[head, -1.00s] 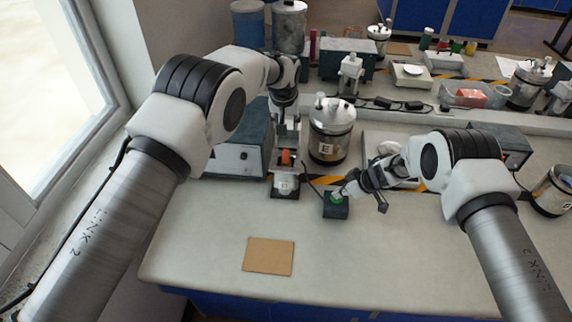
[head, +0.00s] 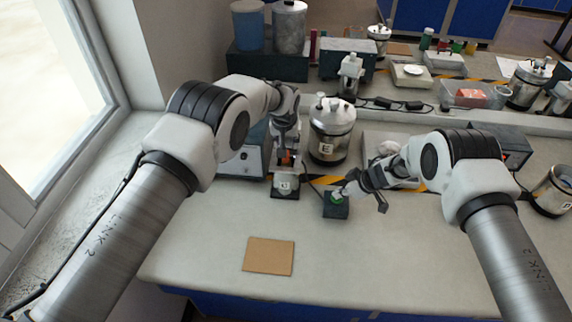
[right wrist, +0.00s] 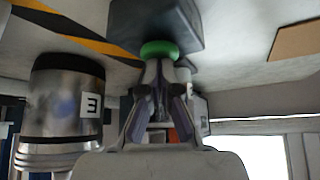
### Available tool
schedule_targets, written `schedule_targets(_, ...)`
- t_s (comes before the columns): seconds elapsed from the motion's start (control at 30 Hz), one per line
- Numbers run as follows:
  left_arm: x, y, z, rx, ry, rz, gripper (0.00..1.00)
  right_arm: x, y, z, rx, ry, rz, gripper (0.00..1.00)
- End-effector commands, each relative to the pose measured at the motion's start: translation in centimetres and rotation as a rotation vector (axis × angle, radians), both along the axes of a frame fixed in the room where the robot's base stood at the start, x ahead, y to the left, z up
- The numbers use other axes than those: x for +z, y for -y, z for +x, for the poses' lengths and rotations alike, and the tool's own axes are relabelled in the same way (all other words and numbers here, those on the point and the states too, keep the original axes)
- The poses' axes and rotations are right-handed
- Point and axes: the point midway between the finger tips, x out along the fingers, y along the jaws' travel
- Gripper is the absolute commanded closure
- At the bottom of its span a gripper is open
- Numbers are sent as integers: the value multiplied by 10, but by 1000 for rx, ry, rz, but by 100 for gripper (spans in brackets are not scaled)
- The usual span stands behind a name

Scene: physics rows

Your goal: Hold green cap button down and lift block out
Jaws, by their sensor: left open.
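The green cap button (head: 337,198) sits on a small dark box (head: 336,211) on the bench. It also shows in the right wrist view (right wrist: 158,48). My right gripper (head: 341,194) has its fingertips together against the button; whether the cap is pressed down is hard to tell. The gripper partly hides the block.
A metal canister marked E (head: 331,130) stands close behind and right of the holder. A grey instrument box (head: 240,160) is at its left. A tan square mat (head: 268,256) lies at the front, with clear bench around it.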

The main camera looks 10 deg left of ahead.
Motion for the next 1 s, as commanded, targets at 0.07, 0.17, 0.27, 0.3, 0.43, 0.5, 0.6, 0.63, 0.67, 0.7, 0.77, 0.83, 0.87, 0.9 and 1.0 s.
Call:
schedule_targets(0.07, -3, 0, 0, 0, 0, 0, 56, -1, 0, 0, 1, -1, 0, 100)
schedule_targets(0.17, -4, 0, 0, 0, 0, 0, 56, -1, 0, 0, 1, -1, 0, 100)
schedule_targets(0.27, -3, 0, 0, 0, 0, 0, 56, -1, 0, 0, 1, -1, 0, 100)
schedule_targets(0.3, -3, 0, 0, 0, 0, 0, 56, -1, 0, 0, 1, -1, 0, 100)
schedule_targets(0.43, -5, 0, 0, 0, 0, 0, 56, -1, 0, 0, 1, -1, 0, 100)
schedule_targets(0.5, -8, 0, 0, 0, 0, 0, 56, -1, 0, 0, 1, -1, 0, 100)
schedule_targets(0.6, -12, 0, 0, 0, 0, 0, 56, -1, 0, 0, 1, -1, 0, 100)
schedule_targets(0.63, -14, 0, 0, 0, 0, 0, 56, -1, 0, 0, 1, -1, 0, 100)
schedule_targets(0.67, -16, 0, 0, 0, -1, 0, 56, -1, 0, 0, 1, -1, 0, 100)
schedule_targets(0.7, -18, 0, 0, 0, -1, 0, 56, -1, 0, 0, 1, -1, 0, 100)
schedule_targets(0.77, -21, 0, 0, 0, -1, 1, 56, -1, 0, 0, 1, -1, 0, 100)
schedule_targets(0.83, -24, 0, 0, 0, -1, 1, 56, -1, 0, -1, 1, -1, 0, 100)
schedule_targets(0.87, -25, 0, 0, 0, -1, 1, 56, -1, 0, -1, 1, -1, 0, 100)
schedule_targets(0.9, -27, 0, 0, 0, -1, 0, 56, -1, 0, 0, 1, -1, 0, 100)
schedule_targets(1.0, -32, 0, 0, 1, -1, 0, 56, -1, 0, 0, 1, -1, 0, 100)
